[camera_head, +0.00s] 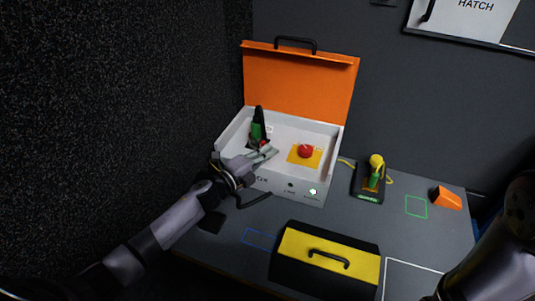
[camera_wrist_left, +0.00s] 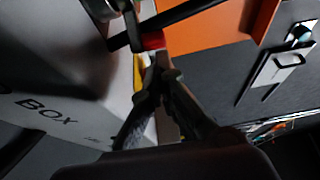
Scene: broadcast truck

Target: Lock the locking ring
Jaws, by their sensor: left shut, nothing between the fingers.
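An open white box (camera_head: 225,143) with a raised orange lid (camera_head: 295,82) stands on the table. Inside, on its left, a black and green upright part (camera_head: 258,127) has a little red at its foot; I cannot tell whether this is the locking ring. A red knob (camera_head: 305,151) sits on a yellow plate to its right. My left gripper (camera_head: 268,152) is shut and empty over the box's front left, just in front of the upright part. In the left wrist view its fingertips (camera_wrist_left: 162,68) are close to a red and black part (camera_wrist_left: 152,41); contact is unclear.
A black holder (camera_head: 368,194) with a yellow and green tool stands right of the box. A black and yellow toolbox (camera_head: 300,241) is in front. An orange block (camera_head: 445,198) lies at right. A dark wall (camera_head: 110,110) is close on the left.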

